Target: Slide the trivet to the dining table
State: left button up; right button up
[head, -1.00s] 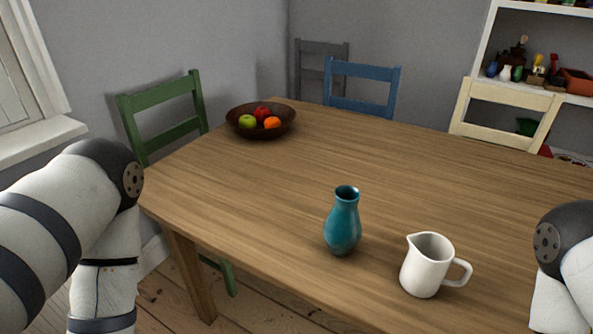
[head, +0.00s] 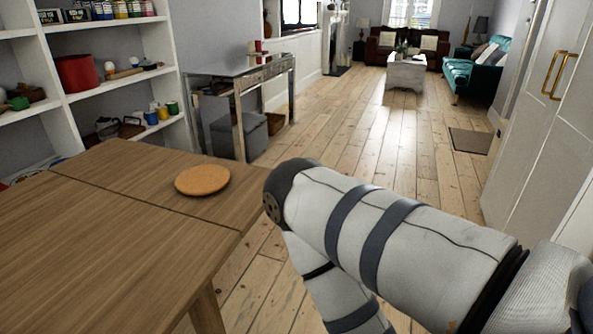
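A round orange-brown trivet (head: 202,180) lies flat on the wooden dining table (head: 95,235), near its right-hand end. A seam in the tabletop runs just in front of the trivet. My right arm comes in from the right, its elbow close beside the table's right corner. Its forearm points down and out of the bottom of the view, so my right gripper is hidden. My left arm and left gripper are out of view. Nothing is seen touching the trivet.
White shelves (head: 55,70) with jars and pots stand behind the table. A grey console table (head: 240,75) with a grey box (head: 240,134) under it stands beyond. Bare floorboards stretch to a white coffee table (head: 407,73) and sofas. A white door (head: 535,110) is at right.

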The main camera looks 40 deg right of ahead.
aim_at(206, 179)
jog(key=z, duration=0.6)
jog(key=i+l+u, duration=0.1)
jog(key=l, duration=0.25)
jog(key=i+l, duration=0.2)
jog(key=l, duration=0.2)
jog(key=i+l+u, duration=0.15)
jog(key=l, duration=0.6)
jog(key=i+u, duration=0.05)
jog(key=i, duration=0.05)
